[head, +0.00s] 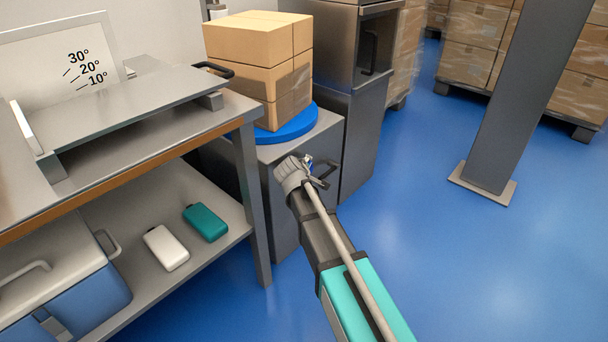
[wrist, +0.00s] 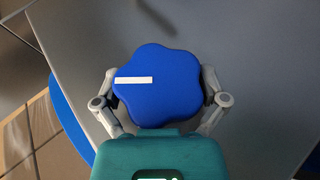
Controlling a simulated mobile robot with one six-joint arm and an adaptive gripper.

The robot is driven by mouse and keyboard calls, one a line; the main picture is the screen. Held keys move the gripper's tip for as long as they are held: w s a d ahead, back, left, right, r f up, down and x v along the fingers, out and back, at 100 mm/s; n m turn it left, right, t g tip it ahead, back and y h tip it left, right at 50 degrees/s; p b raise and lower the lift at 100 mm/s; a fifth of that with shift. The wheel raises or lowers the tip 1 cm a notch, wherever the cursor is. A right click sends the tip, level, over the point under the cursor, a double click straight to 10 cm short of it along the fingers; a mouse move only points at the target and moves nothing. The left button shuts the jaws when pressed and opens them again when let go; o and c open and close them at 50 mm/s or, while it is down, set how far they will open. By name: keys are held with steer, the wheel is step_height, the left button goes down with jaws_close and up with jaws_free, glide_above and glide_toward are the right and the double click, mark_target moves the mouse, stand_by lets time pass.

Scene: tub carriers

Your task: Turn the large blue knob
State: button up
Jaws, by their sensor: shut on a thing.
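The large blue knob (wrist: 165,100) fills the middle of the wrist view. It has a lobed rim and a white line (wrist: 133,80) that lies level from its left edge toward its centre. My gripper (wrist: 161,82) is shut on the knob, with one finger at its left side and one at its right. In the head view my gripper (head: 306,174) is at the grey cabinet (head: 283,200) below the stacked boxes.
Cardboard boxes (head: 262,62) stand on a blue round plate (head: 290,128) on top of the cabinet. A metal workbench (head: 180,125) stands at left.

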steer(key=shift+s+t, duration=0.1)
steer(key=shift+t, duration=0.2)
stand_by(0.4)
steer(key=o, duration=0.8)
steer(key=shift+r+g+p, duration=0.15)
steer(key=shift+g+p, duration=0.45)
steer(key=shift+p, duration=0.1)
